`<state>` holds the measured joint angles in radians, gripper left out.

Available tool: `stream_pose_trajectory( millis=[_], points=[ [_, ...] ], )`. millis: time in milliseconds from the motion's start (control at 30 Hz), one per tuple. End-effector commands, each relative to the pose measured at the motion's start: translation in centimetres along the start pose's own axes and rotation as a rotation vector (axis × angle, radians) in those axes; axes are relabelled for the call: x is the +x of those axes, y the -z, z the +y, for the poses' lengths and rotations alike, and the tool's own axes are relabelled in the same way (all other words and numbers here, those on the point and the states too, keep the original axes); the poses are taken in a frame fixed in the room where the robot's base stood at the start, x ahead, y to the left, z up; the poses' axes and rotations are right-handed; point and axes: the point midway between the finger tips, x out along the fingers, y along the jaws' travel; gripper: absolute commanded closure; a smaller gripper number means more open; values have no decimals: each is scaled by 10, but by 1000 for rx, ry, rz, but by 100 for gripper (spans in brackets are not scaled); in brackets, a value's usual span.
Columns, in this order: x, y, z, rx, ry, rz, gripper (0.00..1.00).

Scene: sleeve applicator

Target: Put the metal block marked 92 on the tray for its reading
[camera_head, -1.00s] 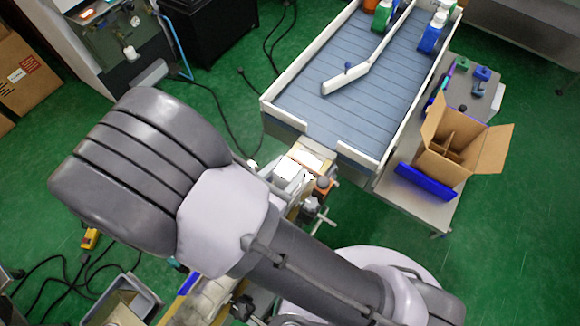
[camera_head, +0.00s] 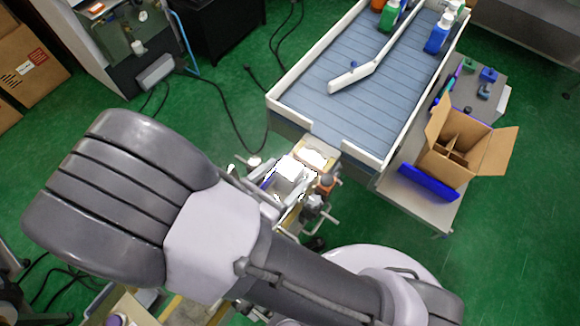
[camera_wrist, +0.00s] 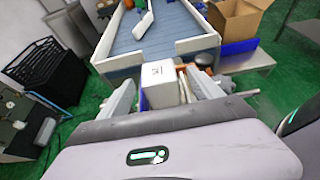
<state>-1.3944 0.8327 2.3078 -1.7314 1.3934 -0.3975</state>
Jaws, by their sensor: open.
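A pale block (camera_wrist: 160,84) with a small dark marking on its upper face shows in the wrist view; the marking is too small to read with certainty. My gripper (camera_wrist: 164,90) is open, with one pale finger on each side of the block. I cannot tell whether either finger touches it. In the head view a bright, pale block-like shape (camera_head: 288,167) shows beyond my arm, which covers much of the area around it. I cannot make out the reading tray in either view.
A blue slatted conveyor (camera_head: 340,105) with white side walls lies beyond the block. An open cardboard box (camera_head: 460,147) and a blue bar (camera_head: 428,184) rest on a grey table at right. A black crate (camera_wrist: 48,68) stands at left in the wrist view.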

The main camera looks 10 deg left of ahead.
Motion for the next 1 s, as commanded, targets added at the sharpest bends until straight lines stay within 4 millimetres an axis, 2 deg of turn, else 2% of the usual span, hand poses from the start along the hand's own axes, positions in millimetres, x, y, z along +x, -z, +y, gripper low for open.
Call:
stream_pose_trajectory(
  millis=[33, 200, 400, 1000],
  points=[
    [-15, -3, 2, 1, -6, 0, 26],
    [-54, -2, 1, 0, -5, 0, 26],
    [-81, -1, 1, 0, -3, 0, 26],
    [-88, -4, 0, 0, 0, 0, 26]
  ],
)
